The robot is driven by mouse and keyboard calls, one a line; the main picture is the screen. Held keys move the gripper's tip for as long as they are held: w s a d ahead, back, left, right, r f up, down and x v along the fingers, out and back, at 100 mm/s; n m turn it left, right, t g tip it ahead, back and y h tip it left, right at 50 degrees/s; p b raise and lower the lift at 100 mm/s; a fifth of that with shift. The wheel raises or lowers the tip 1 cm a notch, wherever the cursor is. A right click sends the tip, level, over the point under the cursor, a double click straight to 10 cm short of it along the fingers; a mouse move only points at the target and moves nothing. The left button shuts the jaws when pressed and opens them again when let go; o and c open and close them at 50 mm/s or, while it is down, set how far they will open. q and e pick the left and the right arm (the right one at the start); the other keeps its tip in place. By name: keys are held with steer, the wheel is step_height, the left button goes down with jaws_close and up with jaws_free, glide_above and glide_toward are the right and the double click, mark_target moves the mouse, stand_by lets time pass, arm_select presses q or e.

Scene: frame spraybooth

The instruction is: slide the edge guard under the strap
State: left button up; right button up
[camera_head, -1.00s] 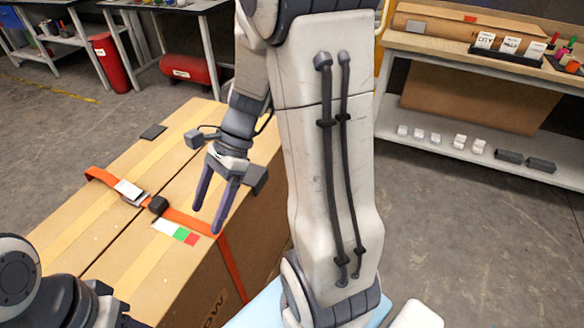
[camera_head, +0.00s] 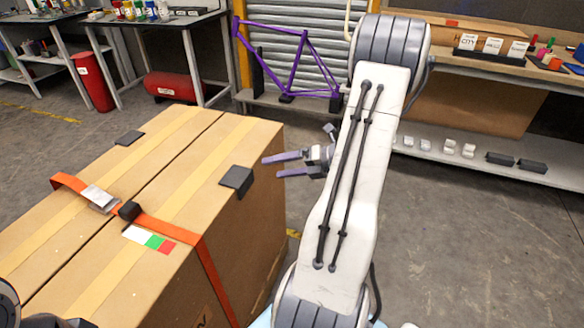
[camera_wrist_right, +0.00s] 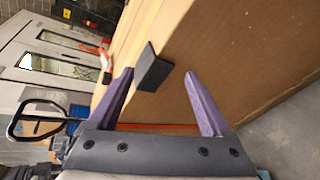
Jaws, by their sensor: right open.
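A dark grey edge guard (camera_head: 237,179) sits over the near right top edge of the large cardboard box (camera_head: 190,140), apart from the strap. The orange strap (camera_head: 185,229) crosses the box top and runs down its side, nearer the camera than the guard. My right gripper (camera_head: 272,167) is open and empty, beside the box's right side and pointing left at the guard. In the right wrist view the guard (camera_wrist_right: 153,68) shows between the open fingers (camera_wrist_right: 158,75), just past their tips. My left gripper is out of view; only part of that arm shows at bottom left.
A metal buckle (camera_head: 99,198) and a black block (camera_head: 129,210) are on the strap. Another dark plate (camera_head: 130,138) lies at the box's far left edge. A purple bike frame (camera_head: 285,60) stands behind. A shelf bench (camera_head: 480,150) is at right; floor between is clear.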

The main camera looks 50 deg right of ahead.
mark_target(237, 182)
steer(key=b+x, duration=0.1)
steer(key=x, duration=0.5)
steer(key=shift+w+a+f, duration=0.1)
steer(key=shift+w, duration=0.05)
jaws_close()
steer(key=c, duration=0.8)
jaws_free()
steer(key=shift+f, duration=0.1)
steer(key=shift+c, duration=0.2)
steer(key=shift+a, duration=0.1)
steer(key=c, duration=0.4)
steer(key=shift+c, duration=0.2)
